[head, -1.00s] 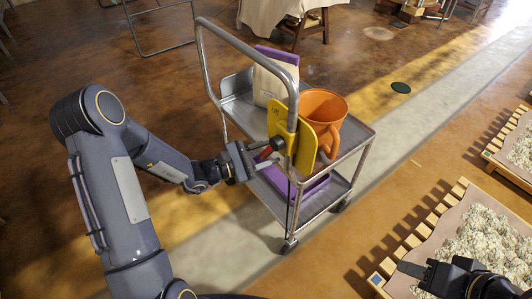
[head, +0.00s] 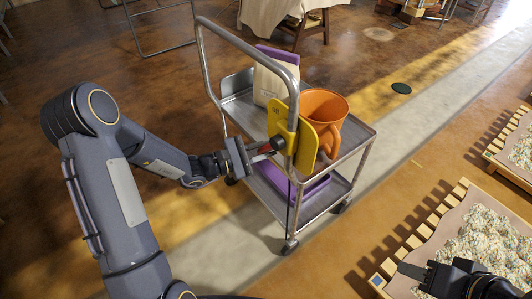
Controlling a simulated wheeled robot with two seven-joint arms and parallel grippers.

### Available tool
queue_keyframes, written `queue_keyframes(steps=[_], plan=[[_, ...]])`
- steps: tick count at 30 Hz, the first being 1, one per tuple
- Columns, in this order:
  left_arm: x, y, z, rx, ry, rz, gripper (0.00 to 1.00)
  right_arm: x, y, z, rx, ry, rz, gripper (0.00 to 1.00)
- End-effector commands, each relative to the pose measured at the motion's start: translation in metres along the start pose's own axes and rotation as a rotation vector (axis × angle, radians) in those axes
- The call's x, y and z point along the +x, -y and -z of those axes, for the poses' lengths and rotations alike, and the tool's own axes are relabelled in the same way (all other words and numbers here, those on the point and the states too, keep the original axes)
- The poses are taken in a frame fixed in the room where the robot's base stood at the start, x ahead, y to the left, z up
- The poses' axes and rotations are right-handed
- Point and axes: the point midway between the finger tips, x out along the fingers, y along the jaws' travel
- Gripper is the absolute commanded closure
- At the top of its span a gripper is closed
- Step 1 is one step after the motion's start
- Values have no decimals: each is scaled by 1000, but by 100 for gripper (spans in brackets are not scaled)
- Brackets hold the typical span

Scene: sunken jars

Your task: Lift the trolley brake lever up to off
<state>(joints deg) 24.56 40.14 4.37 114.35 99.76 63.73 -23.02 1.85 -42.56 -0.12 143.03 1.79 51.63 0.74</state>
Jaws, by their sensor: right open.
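The metal trolley (head: 362,142) stands in the middle of the head view. A yellow plate (head: 306,143) is fixed to its near handle post, with a dark round hub at its left. The red brake lever (head: 265,156) runs from the hub down to the left, tilted. My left gripper (head: 247,158) is at the lever's outer end; whether it touches or grips it I cannot tell. Its fingers are seen edge-on and partly hide that end. My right gripper (head: 412,270) is at the lower right, open and empty, far from the trolley.
An orange jug (head: 325,106) and a pale bag (head: 268,82) stand on the trolley's top shelf. A purple item (head: 312,190) lies on the lower shelf. Wooden-edged trays (head: 470,240) of pale material lie at right. Floor around the trolley is clear.

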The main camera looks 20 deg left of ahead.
Motion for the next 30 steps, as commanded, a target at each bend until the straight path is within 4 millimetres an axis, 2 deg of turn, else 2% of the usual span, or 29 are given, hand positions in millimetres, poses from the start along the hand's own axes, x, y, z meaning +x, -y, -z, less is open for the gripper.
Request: queue_keyframes(steps=[14,30], plan=[[-7,-35,-5,419,-84,43,100,34,-16,-17,0,0,0,58],[-10,-64,-29,822,-165,90,100,75,-34,-38,0,0,0,58]])
